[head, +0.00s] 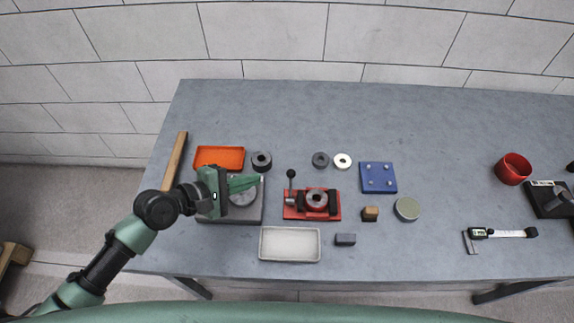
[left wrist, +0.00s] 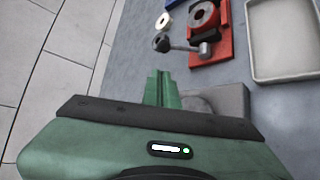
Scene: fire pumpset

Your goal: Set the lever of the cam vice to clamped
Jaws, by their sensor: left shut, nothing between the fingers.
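The cam vice (head: 328,213) is a red block with dark jaws near the middle of the table, with a round grey part (head: 316,197) between the jaws. Its lever (head: 291,182), a thin rod with a black ball knob, stands up at the vice's left end in the head view. In the left wrist view the lever (left wrist: 178,46) shows beside the red vice (left wrist: 225,40). My left gripper (head: 257,180) is shut and empty, above the grey block left of the vice, its tips pointing toward the lever and apart from it. My right gripper is out of view.
A grey block with a round disc (head: 230,215) lies under my left gripper. An orange tray (head: 220,153) and dark ring (head: 262,158) lie behind it. A white tray (head: 290,258) is in front of the vice. A blue plate (head: 378,185) is to the right.

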